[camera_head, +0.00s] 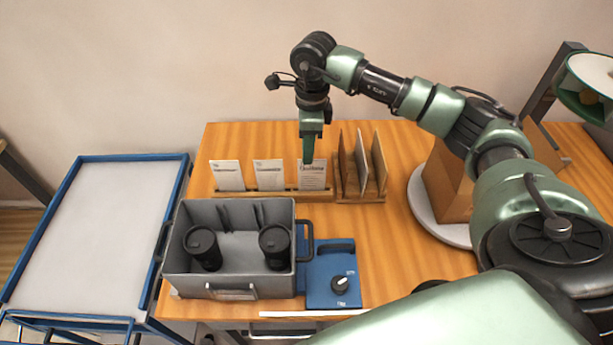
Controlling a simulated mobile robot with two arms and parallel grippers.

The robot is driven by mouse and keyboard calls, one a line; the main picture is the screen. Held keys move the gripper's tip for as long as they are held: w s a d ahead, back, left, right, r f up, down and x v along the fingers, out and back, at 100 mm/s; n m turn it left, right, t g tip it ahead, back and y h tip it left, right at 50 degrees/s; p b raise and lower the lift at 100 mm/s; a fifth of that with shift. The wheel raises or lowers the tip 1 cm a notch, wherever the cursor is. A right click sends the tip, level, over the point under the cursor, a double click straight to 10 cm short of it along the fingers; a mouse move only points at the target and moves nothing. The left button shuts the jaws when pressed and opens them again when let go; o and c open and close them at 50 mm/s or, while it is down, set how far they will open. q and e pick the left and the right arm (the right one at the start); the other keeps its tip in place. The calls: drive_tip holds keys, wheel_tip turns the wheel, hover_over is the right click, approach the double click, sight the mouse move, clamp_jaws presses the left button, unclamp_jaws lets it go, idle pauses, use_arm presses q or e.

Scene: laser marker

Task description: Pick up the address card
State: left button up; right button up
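Three white cards stand in a row in a wooden holder (275,195) at the back of the table: a left card (228,176), a middle card (269,175) and a right card (312,177). The right one bears several lines of small print. The headings are too small to read surely, so I cannot tell which is the address card. My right gripper (308,161) points down at the top of the right card and covers part of it. Its fingertips overlap in this view, so its opening and any contact are unclear. My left gripper is not in view.
A wooden rack (361,190) with upright panels stands just right of the cards. In front are a grey bin (230,284) holding two black cylindrical objects (204,248) and a blue box with a knob (333,268). A blue-framed cart (85,240) stands left.

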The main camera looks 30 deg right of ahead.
sight(312, 168)
drive_tip(key=shift+h, duration=0.3)
drive_tip(key=f+p, duration=0.1)
drive_tip(key=f, duration=0.1)
drive_tip(key=f+p, duration=0.2)
drive_tip(key=d+f+p, duration=0.1)
drive_tip(key=f, duration=0.2)
drive_tip(key=shift+s, duration=0.25)
drive_tip(key=shift+f, duration=0.2)
clamp_jaws()
